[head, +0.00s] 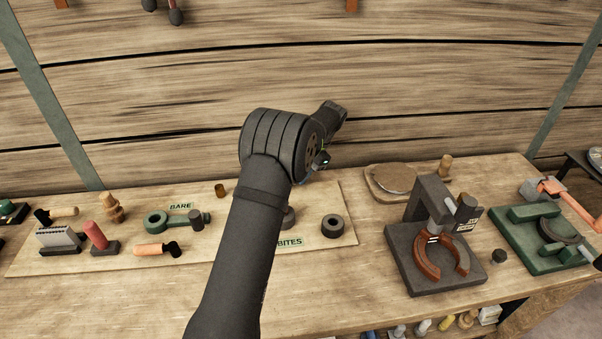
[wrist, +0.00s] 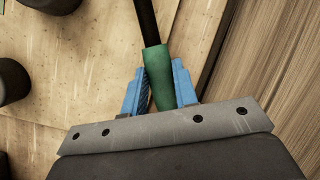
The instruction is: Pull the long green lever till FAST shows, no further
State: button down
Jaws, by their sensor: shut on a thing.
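My gripper (wrist: 160,88) is shut on the green grip (wrist: 159,70) of the long lever in the wrist view, with one blue finger on each side of it. The lever's black rod (wrist: 147,22) runs from the grip up out of the picture. In the head view my arm hides the fingers and the lever. I see no FAST sign in either view. Two signs show in the head view: BARE (head: 181,206) and a partly covered one ending in BITES (head: 289,241).
The pale board (head: 75,261) bears small tools, a green-ringed piece (head: 156,222) and a dark ring (head: 332,225). To the right stand a dark stand with a horseshoe (head: 428,262) and a green fixture (head: 540,240). A plank wall rises behind the bench.

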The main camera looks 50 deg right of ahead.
jog(key=c, duration=1.1)
grip_release()
jog(key=shift+r, duration=0.1)
jog(key=shift+v, duration=8.65)
jog(key=shift+c, duration=0.5)
